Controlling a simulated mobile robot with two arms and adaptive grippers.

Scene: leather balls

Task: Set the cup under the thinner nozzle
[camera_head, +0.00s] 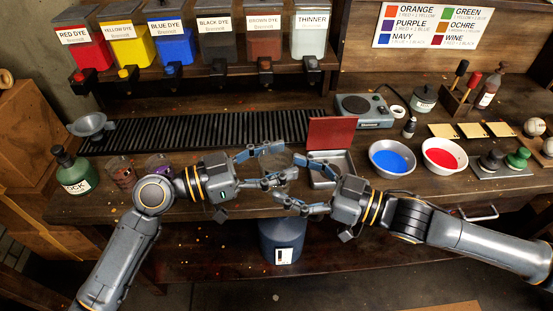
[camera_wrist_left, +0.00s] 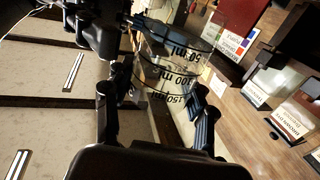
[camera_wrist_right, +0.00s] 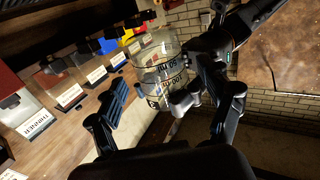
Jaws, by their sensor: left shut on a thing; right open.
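A clear measuring cup with black volume marks shows in the left wrist view (camera_wrist_left: 168,72) and the right wrist view (camera_wrist_right: 157,62). In the head view the cup (camera_head: 287,172) is mostly hidden between the grippers, above the table's front edge. My left gripper (camera_head: 272,166) is shut on it. My right gripper (camera_head: 292,181) is open, its fingers facing the cup from the right; I cannot tell whether they touch it. The thinner dispenser (camera_head: 310,40) stands at the right end of the dye row, its dark nozzle (camera_head: 312,64) low on its front.
Dye dispensers, including the brown one (camera_head: 264,36), stand left of the thinner. A black drip grate (camera_head: 210,129) runs below them. A metal box with a red lid (camera_head: 331,132) sits behind my right gripper. Bowls of blue (camera_head: 391,158) and red (camera_head: 445,157) stand farther right.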

